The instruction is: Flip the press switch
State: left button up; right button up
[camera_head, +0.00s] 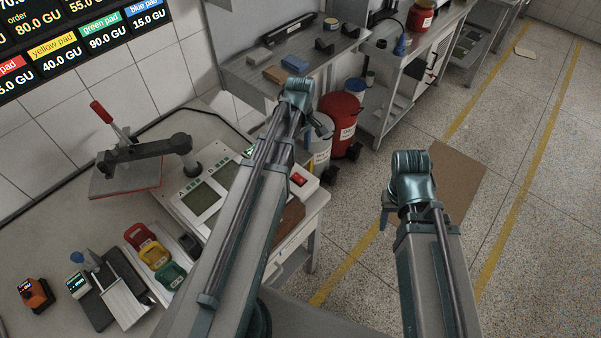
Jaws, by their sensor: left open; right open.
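A red switch (299,180) sits on the right end of the white press control unit (203,198), which has two screens and lies on the worktable. My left arm reaches across this unit and hides part of it; the switch shows just right of the arm. My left gripper (321,126) is beyond and above the switch, mostly hidden behind its wrist, open, with nothing seen in it. My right gripper (385,215) is to the right, over the floor, mostly hidden by its own arm, open and away from the switch. The press (150,152) with a red-handled lever stands at the left.
Red, yellow and green pads (155,254) stand at the front left of the worktable (110,215). A small device with a metal plate (122,300) and an orange box (35,294) are nearby. Red and white drums (341,118) stand behind. A brown board (458,185) lies right.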

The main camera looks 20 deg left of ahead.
aim_at(301, 179)
pick_arm(q)
jog(key=shift+f, duration=0.2)
notch_tip(301, 179, down, 14)
jog(key=b, duration=1.4)
jog(key=shift+d+r, duration=0.1)
jog(key=shift+r, duration=0.1)
jog(key=shift+r, duration=0.1)
